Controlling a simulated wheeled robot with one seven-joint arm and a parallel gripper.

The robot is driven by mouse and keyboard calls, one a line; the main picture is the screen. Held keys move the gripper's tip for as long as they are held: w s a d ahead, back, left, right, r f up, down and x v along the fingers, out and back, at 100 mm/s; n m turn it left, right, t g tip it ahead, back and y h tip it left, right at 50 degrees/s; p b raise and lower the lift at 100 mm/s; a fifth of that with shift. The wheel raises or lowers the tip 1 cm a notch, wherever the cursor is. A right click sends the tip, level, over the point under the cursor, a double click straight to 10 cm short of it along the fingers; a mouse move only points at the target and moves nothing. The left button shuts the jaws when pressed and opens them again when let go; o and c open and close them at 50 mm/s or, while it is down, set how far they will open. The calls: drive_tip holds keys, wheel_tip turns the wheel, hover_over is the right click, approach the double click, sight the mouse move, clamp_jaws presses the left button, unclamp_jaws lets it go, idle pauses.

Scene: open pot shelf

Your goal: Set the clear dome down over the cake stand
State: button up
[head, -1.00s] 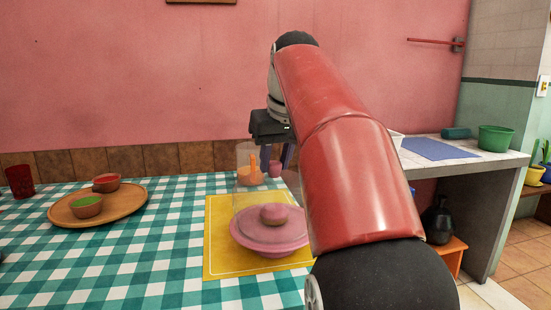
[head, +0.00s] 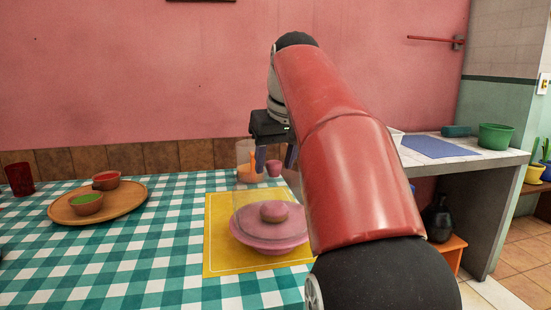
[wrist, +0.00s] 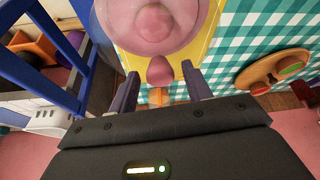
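The pink cake stand (head: 240,237) stands on the yellow mat, with a round pink cake (head: 274,212) on it. The clear dome (head: 250,208) is over the stand and cake, looking upright and centred, its lower edge faint at the plate. Its pink knob (head: 273,169) sits between my fingers. My gripper (head: 275,158) is open above the dome. In the wrist view, my gripper (wrist: 160,88) shows a gap on each side of the knob (wrist: 160,70). Part of the stand's right side is hidden behind my arm in the head view.
A clear vessel with orange contents (head: 245,172) stands behind the dome. A wooden tray (head: 120,207) with two small bowls and a red cup (head: 19,179) are at left. The checkered table (head: 140,262) is clear in front. A counter (head: 470,160) stands at right.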

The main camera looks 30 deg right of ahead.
drive_tip(key=shift+o, duration=0.3)
drive_tip(key=p+v, duration=0.2)
drive_tip(key=v, duration=0.5)
drive_tip(key=shift+r, duration=0.35)
drive_tip(key=shift+s, duration=0.2)
